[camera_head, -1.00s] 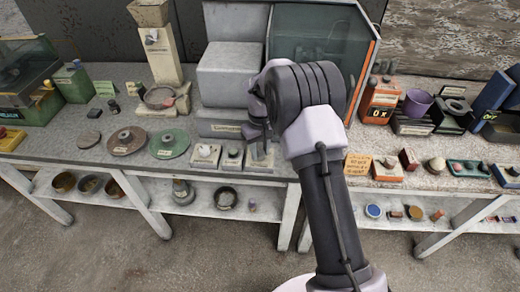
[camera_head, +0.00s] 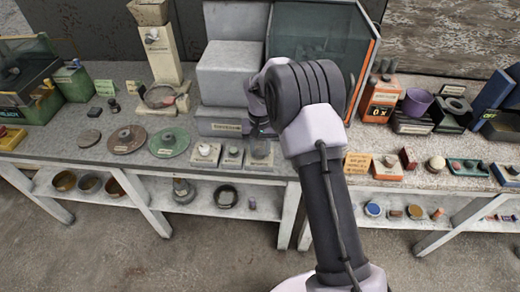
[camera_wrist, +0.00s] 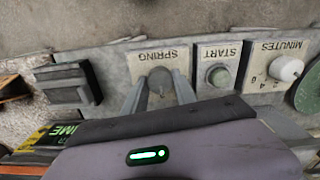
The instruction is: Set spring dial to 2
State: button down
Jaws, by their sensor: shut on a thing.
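The spring dial (camera_wrist: 160,80) is a grey round knob on a pale block labelled SPRING in the wrist view. My gripper (camera_wrist: 160,92) has one finger on each side of the knob and is shut on it. The dial's numbers and pointer cannot be made out. In the head view the spring block (camera_head: 261,158) stands at the bench's front edge, with my gripper (camera_head: 262,132) at it, partly hidden by my own wrist.
The START block (camera_wrist: 218,76) with its grey-green button is close beside the spring block. The MINUTES block (camera_wrist: 285,68) with a white knob is beyond it. A dark rectangular part (camera_wrist: 68,86) lies on the other side. A grey machine (camera_head: 228,75) stands behind.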

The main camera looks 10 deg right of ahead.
aim_at(260, 152)
jog(key=c, duration=1)
grip_release()
notch_tip(260, 152, up, 17)
jog(key=p, duration=0.5)
jog(key=shift+r, duration=0.2)
